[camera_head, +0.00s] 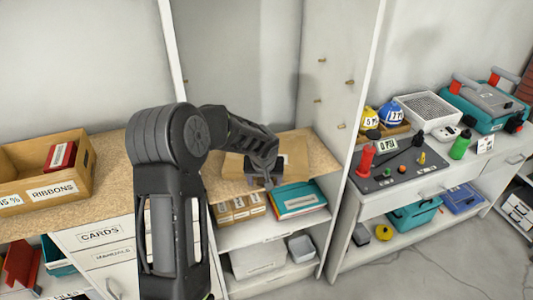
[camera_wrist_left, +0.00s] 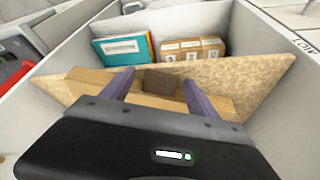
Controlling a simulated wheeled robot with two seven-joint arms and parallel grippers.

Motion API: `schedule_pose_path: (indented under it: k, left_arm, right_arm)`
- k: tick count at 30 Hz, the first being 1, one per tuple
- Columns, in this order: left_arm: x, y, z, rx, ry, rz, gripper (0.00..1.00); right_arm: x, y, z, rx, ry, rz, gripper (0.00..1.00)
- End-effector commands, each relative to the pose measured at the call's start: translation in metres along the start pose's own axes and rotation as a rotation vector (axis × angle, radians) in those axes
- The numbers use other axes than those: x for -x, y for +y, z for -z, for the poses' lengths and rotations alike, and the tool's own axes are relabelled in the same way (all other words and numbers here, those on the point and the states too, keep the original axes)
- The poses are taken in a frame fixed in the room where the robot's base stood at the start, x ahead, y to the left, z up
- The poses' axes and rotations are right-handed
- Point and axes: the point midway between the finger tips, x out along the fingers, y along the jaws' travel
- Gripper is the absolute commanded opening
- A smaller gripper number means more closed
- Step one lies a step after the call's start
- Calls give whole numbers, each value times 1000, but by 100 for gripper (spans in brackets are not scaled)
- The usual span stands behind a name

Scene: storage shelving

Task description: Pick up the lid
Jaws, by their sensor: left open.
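A flat tan cardboard piece, apparently the lid (camera_head: 295,154), lies on the speckled shelf board (camera_head: 213,187) in the middle bay. In the left wrist view the lid (camera_wrist_left: 88,77) spreads under the fingers, with a darker brown block (camera_wrist_left: 160,82) on or beside it. My left gripper (camera_head: 264,178) is over the lid near the board's front edge. In the left wrist view my left gripper (camera_wrist_left: 158,92) is open, with its fingers on either side of the brown block. I cannot tell whether they touch it. The gripper and my arm hide part of the lid. My right gripper is out of view.
White upright panels (camera_head: 350,130) bound the bay on both sides. Below the board are small cartons (camera_head: 238,209) and teal folders (camera_head: 298,200). A ribbons box (camera_head: 48,180) stands on the left counter. A tool bench (camera_head: 400,185) stands at right.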

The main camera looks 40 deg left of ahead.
Motion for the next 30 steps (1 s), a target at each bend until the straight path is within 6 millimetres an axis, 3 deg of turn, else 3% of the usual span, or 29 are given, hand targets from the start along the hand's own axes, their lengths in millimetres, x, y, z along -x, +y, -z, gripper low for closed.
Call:
schedule_pose_path:
  k: [16, 30]
  left_arm:
    - [0, 0, 0, 0, 1, 0, 69]
    - [0, 0, 0, 0, 1, 0, 31]
  right_arm:
    - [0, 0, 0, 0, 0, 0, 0]
    - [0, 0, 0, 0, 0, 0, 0]
